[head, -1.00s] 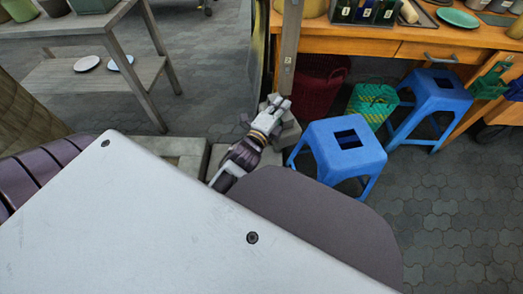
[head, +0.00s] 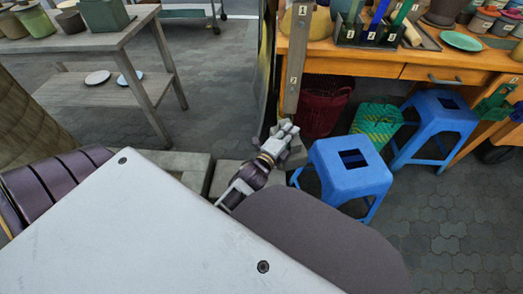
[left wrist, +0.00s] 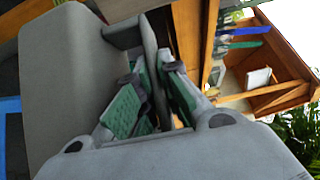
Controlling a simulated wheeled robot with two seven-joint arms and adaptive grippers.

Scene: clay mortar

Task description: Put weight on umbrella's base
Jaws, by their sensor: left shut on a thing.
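My left gripper (head: 281,138) is low beside the foot of a wooden post (head: 293,70), to the left of the nearer blue stool. It is shut on a grey weight (head: 297,157), mostly hidden behind the fingers in the head view. In the left wrist view the weight (left wrist: 68,75) is a large grey slab, with a thin upright part between the green finger pads. Grey slabs of the umbrella's base (head: 190,166) lie on the floor left of the gripper, partly hidden by my body. Whether the weight touches the base is hidden. My right gripper is not in view.
The nearer blue stool (head: 347,180) stands close on the right; another blue stool (head: 440,112) is behind it. Red (head: 327,108) and green (head: 377,122) baskets sit by the orange workbench (head: 370,62). A grey table (head: 110,35) stands at the far left.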

